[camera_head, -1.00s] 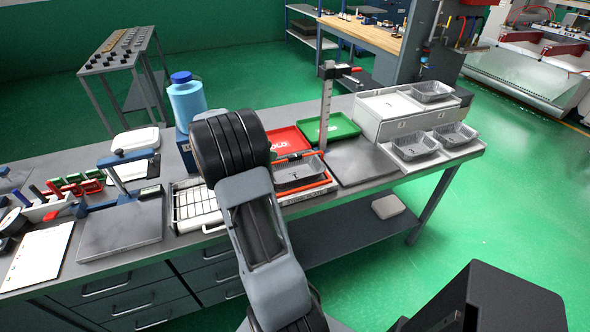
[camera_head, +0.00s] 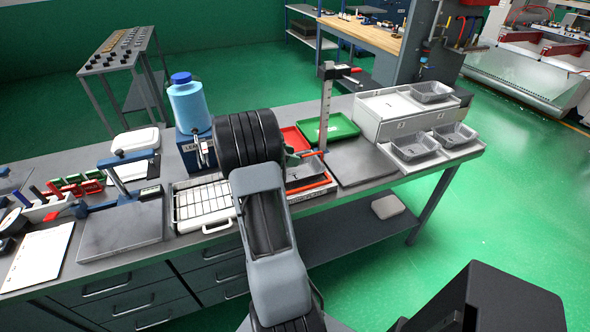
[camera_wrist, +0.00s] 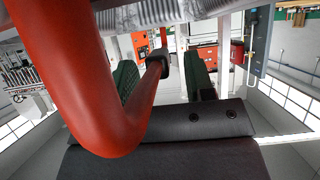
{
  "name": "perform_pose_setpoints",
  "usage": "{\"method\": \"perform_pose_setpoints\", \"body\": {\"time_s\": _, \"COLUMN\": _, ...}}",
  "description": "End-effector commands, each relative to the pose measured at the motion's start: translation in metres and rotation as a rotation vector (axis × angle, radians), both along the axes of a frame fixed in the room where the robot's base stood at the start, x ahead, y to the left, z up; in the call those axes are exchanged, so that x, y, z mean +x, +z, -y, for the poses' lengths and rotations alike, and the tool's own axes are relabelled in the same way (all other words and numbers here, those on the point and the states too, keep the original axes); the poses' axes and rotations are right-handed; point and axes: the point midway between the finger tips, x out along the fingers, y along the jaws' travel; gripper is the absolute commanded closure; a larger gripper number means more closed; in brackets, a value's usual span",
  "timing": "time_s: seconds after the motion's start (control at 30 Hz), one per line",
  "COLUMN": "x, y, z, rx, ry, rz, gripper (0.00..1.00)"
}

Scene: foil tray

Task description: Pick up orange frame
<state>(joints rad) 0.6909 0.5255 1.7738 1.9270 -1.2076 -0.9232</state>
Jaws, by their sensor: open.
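The orange frame (camera_head: 314,187) lies around the grey foil tray on the bench, partly hidden by my wrist in the head view. In the wrist view, a thick bent bar of the orange frame (camera_wrist: 115,135) is very close to the camera. It runs back toward the space between my fingers and has a dark piece on it. My gripper (camera_wrist: 163,78) is open, with a dark green finger on each side of that space. Whether the fingers touch the bar cannot be told. The ribbed foil tray (camera_wrist: 180,14) crosses the top of the wrist view.
A wire rack tray (camera_head: 205,203) is left of my wrist. A blue-capped bottle (camera_head: 188,105) stands behind it. A red tray (camera_head: 294,137) and green tray (camera_head: 338,127) lie behind the frame. A dark plate (camera_head: 362,160) with an upright post (camera_head: 326,105) is to the right.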

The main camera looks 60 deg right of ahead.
Motion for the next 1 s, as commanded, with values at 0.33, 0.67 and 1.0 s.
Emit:
{"method": "perform_pose_setpoints", "body": {"time_s": 0.33, "x": 0.0002, "y": 0.0004, "z": -0.0001, "rx": -0.001, "ry": 0.000, "rz": 0.001, "gripper": 0.71}}
{"method": "perform_pose_setpoints", "body": {"time_s": 0.67, "x": 0.0003, "y": 0.0004, "z": -0.0002, "rx": -0.001, "ry": 0.000, "rz": 0.001, "gripper": 1.00}}
{"method": "perform_pose_setpoints", "body": {"time_s": 1.0, "x": 0.0003, "y": 0.0009, "z": -0.0001, "rx": -0.001, "ry": 0.000, "rz": 0.000, "gripper": 1.00}}
